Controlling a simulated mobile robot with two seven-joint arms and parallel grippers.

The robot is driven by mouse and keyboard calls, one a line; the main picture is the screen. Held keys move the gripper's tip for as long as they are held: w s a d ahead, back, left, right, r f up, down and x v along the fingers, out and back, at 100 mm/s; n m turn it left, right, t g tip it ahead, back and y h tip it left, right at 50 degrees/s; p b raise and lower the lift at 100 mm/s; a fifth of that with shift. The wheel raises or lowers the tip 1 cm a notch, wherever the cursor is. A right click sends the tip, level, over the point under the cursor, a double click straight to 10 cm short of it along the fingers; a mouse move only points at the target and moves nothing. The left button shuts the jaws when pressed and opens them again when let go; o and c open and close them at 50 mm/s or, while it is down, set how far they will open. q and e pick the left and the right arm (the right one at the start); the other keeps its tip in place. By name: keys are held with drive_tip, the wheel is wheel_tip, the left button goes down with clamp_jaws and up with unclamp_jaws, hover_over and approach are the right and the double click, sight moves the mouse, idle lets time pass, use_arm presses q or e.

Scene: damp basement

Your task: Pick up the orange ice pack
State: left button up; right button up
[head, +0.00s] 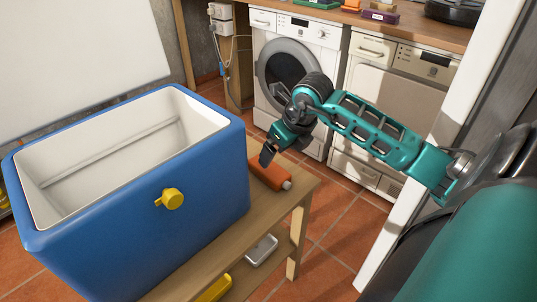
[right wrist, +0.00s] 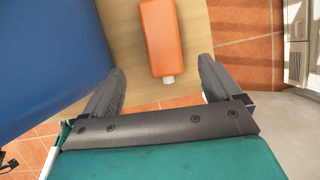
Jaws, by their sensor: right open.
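The orange ice pack (head: 270,174) lies flat on the wooden table, to the right of the blue cooler. It has a pale cap at its near end. In the right wrist view the ice pack (right wrist: 161,40) lies ahead of the fingertips, between their lines, with clear space on both sides. My right gripper (head: 268,156) is above the pack's left end in the head view, open and empty. It also shows in the right wrist view (right wrist: 162,85) with its fingers wide apart. My left gripper is not in view.
The open blue cooler (head: 210,205) with a yellow plug stands close beside the pack. The wooden table's edge (head: 302,194) is just right of it. A lower shelf holds a grey item (head: 261,250) and a yellow item (head: 216,290). A washing machine (head: 290,72) stands behind.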

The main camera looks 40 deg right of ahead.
sight(271, 168)
drive_tip(key=x, duration=0.4)
drive_tip(key=shift+b, duration=0.4)
drive_tip(key=b+x, duration=0.1)
drive_tip(key=x, duration=0.3)
drive_tip(key=shift+w+d+f+b, duration=0.15)
drive_tip(key=shift+d+f+b, duration=0.05)
drive_tip(key=shift+f+b, duration=0.15)
drive_tip(key=shift+w+f, duration=0.1)
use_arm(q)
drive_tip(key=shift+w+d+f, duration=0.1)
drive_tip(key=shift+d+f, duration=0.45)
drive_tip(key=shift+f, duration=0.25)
use_arm(e)
drive_tip(key=shift+c, duration=0.2)
drive_tip(key=c, duration=1.3)
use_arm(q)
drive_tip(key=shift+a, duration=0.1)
use_arm(e)
drive_tip(key=shift+o, duration=0.2)
